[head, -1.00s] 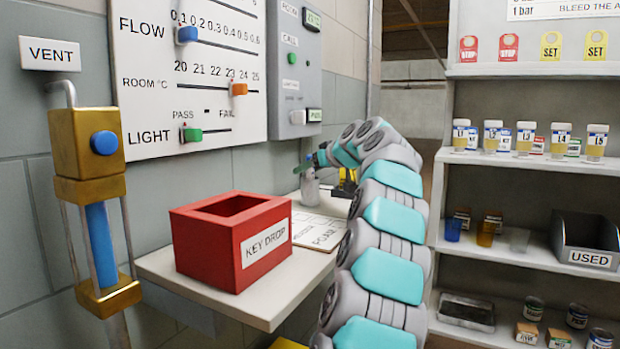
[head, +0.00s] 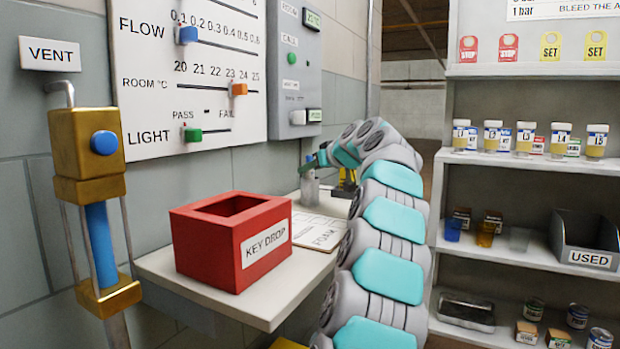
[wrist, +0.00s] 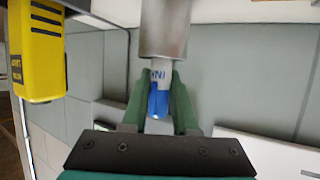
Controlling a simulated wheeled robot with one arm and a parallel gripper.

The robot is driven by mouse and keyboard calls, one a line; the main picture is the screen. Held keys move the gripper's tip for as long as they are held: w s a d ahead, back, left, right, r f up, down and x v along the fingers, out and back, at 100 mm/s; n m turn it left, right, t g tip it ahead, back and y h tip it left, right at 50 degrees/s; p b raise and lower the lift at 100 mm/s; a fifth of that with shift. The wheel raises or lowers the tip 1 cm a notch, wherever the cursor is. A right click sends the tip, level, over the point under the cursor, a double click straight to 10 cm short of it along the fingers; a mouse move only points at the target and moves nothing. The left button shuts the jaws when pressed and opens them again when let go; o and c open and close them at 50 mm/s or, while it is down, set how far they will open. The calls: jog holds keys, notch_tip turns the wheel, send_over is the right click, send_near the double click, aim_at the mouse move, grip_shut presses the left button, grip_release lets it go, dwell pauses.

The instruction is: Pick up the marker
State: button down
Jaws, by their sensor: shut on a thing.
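The marker (wrist: 158,100) shows in the wrist view as a narrow white body with blue print and a blue part. My gripper (wrist: 160,84) has its two green fingers shut on it, one on each side. The marker's other end runs into a silver metal cylinder (wrist: 165,28), which hides that end. In the head view my gripper (head: 319,159) is small, at the far end of the shelf, just above the grey cylinder (head: 310,188). The marker itself is too small to make out there.
A red KEY DROP box (head: 205,245) stands on the white wall shelf (head: 270,300), nearer than the cylinder. A yellow object (wrist: 38,55) is close beside my gripper. A wall panel (head: 190,75) is at the left, and a rack with jars (head: 525,138) at the right.

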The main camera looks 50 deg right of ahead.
jog(key=shift+r, duration=0.15)
jog(key=shift+r+p, duration=0.9)
jog(key=shift+r, duration=1.55)
notch_tip(320, 180, up, 4)
jog(key=p, duration=0.3)
jog(key=shift+d+f, duration=0.1)
jog(key=shift+f, duration=0.1)
jog(key=shift+r+p, duration=0.5)
jog(key=shift+r, duration=0.1)
